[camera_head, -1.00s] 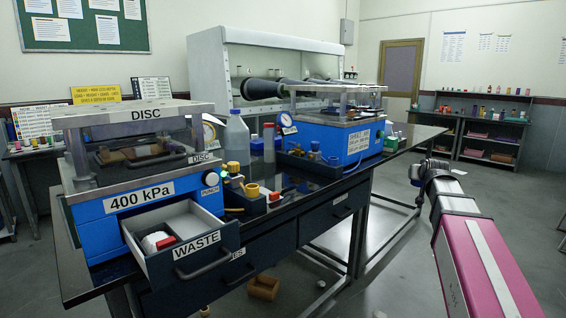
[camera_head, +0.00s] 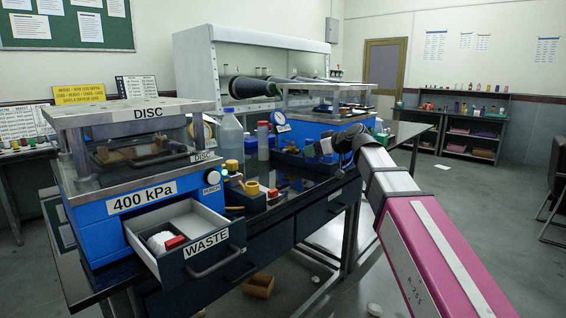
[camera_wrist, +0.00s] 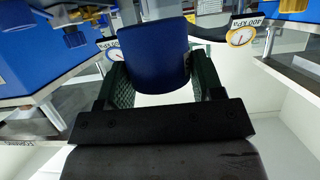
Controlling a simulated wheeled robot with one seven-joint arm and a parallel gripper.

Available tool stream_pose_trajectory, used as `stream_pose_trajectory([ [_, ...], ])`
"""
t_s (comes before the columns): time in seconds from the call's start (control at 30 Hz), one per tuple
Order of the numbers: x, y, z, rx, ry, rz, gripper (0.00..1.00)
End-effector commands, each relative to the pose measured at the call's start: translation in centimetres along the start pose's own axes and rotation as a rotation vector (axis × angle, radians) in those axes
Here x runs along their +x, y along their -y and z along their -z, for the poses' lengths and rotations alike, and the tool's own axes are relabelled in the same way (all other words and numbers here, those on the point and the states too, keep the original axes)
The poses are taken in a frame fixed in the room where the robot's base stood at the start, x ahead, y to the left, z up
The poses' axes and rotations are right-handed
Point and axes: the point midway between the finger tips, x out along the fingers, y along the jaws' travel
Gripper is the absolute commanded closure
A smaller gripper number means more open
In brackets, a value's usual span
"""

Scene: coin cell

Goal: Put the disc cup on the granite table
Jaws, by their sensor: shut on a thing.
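My gripper (camera_wrist: 160,75) is shut on a dark blue cup (camera_wrist: 153,58), with green-padded fingers on its left and right sides. No label on the cup is readable, so I cannot confirm that it is the disc cup. In the head view my arm reaches in from the lower right. Its gripper end is near the right blue machine, and the fingers and cup are not clear there. A long table with a polished black top (camera_head: 285,205) runs along the middle. I cannot tell whether it is the granite one.
The blue DISC press (camera_head: 130,205) stands at the near left, with its WASTE drawer (camera_head: 205,250) open and holding white and red items. A clear bottle (camera_head: 230,138) and several small items crowd the table middle. Another blue machine (camera_head: 305,130) stands behind.

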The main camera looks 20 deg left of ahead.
Motion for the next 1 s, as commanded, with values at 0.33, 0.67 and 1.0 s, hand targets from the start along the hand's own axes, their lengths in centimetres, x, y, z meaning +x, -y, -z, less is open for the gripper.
stream_pose_trajectory([
  [0.33,6.0,-4.7,-1.6,0.002,0.002,0.002,0.62],
  [0.67,9.9,-7.7,-3.0,0.000,0.001,0.000,0.62],
  [1.0,11.0,-7.8,-5.7,0.001,0.002,0.000,0.62],
])
